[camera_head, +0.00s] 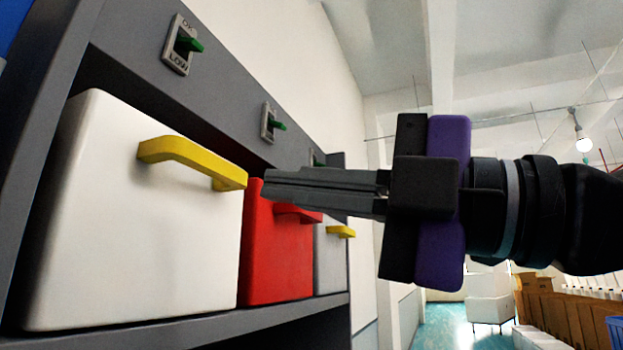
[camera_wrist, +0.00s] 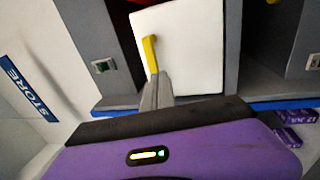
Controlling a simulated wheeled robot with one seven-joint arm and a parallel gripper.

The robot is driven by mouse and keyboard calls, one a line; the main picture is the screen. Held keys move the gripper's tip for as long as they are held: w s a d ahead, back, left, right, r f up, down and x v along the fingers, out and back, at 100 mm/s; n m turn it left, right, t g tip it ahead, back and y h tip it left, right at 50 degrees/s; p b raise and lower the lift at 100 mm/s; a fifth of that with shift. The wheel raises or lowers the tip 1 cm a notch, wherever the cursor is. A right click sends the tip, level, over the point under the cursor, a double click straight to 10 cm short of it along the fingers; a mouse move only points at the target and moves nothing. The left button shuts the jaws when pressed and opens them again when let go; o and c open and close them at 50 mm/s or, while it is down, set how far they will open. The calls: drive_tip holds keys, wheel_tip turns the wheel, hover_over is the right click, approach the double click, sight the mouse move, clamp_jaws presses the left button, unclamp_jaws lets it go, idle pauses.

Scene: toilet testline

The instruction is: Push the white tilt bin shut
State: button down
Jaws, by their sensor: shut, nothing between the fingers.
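The white tilt bin (camera_head: 140,220) sits in the grey cabinet at the left of the head view, with a yellow handle (camera_head: 195,160) near its top. Its front stands out from the dark opening; I cannot tell its exact tilt. In the wrist view, the white bin (camera_wrist: 185,50) is straight ahead, with its yellow handle (camera_wrist: 150,53) at its left edge. My gripper (camera_head: 268,184) is shut and empty. Its fingertips are close to the right end of the handle; contact cannot be made out. The fingers (camera_wrist: 159,76) point at the bin's front in the wrist view.
A red bin (camera_head: 276,250) and a grey bin (camera_head: 331,262) with a yellow handle stand farther along the shelf. Switches with green levers (camera_head: 189,43) are on the grey panel above. The shelf edge (camera_head: 250,319) runs below the bins. Open room lies to the right.

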drive_tip(key=w+a+r+p, duration=0.2)
drive_tip(key=a+r, duration=0.2)
drive_tip(key=a, duration=0.1)
drive_tip(key=shift+a+r+h+p, duration=0.15)
drive_tip(key=shift+r+h+p, duration=0.15)
drive_tip(key=shift+p, duration=0.1)
drive_tip(key=shift+a, duration=0.1)
idle(0.8)
